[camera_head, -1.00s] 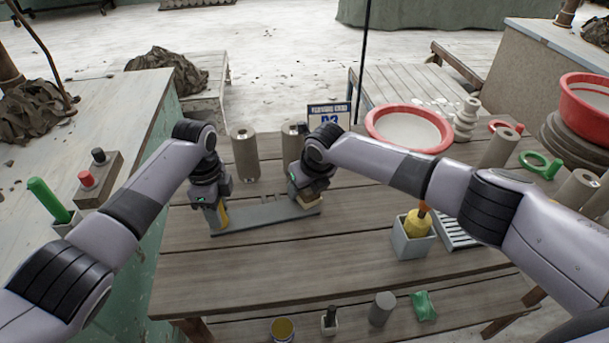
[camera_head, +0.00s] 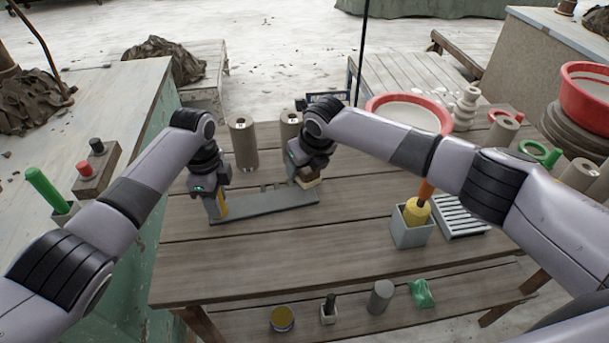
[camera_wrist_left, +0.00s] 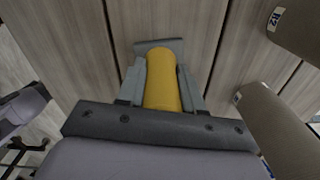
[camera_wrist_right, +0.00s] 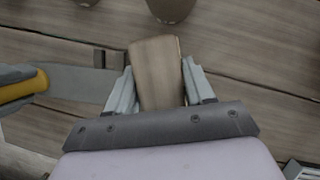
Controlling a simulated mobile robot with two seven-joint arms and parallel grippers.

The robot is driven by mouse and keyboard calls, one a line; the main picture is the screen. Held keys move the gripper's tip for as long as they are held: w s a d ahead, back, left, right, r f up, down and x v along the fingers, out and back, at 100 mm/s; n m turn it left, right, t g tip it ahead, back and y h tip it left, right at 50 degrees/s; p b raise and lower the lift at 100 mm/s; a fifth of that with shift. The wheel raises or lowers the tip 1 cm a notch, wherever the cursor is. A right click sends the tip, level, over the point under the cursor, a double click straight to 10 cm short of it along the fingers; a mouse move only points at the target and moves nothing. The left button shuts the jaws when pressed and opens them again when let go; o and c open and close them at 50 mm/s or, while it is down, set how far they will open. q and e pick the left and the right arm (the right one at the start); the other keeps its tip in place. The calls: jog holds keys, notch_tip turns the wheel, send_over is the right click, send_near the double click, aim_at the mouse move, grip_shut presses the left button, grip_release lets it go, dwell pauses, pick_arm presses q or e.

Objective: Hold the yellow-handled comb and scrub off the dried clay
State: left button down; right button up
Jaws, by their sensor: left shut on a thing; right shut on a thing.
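The comb is a long flat grey strip (camera_head: 270,201) lying along the plank table, with a yellow handle (camera_wrist_left: 162,82) at its left end. My left gripper (camera_head: 216,208) is shut on that handle. Small grey-brown lumps, apparently the dried clay (camera_head: 270,187), stand at the comb's back edge. They also show in the right wrist view (camera_wrist_right: 108,59). My right gripper (camera_head: 305,180) is shut on a tan wooden block (camera_wrist_right: 156,72) at the comb's right end, right of the lumps. The block's underside is hidden, so I cannot tell whether it touches the comb.
Clay cylinders (camera_head: 242,145) stand close behind the comb. A grey box (camera_head: 410,232) with an orange-and-yellow tool and a slatted tray (camera_head: 462,218) are at right, near a red-rimmed basin (camera_head: 440,118). The table's front is clear.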

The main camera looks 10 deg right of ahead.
jog(key=shift+r, duration=2.85)
pick_arm(q)
jog(key=c, duration=0.7)
grip_release()
jog(key=shift+o, duration=0.2)
jog(key=shift+r, duration=0.1)
notch_tip(320, 180, up, 12)
jog(key=shift+f, duration=0.1)
jog(key=shift+s, duration=0.15)
pick_arm(e)
jog(key=shift+s, duration=0.15)
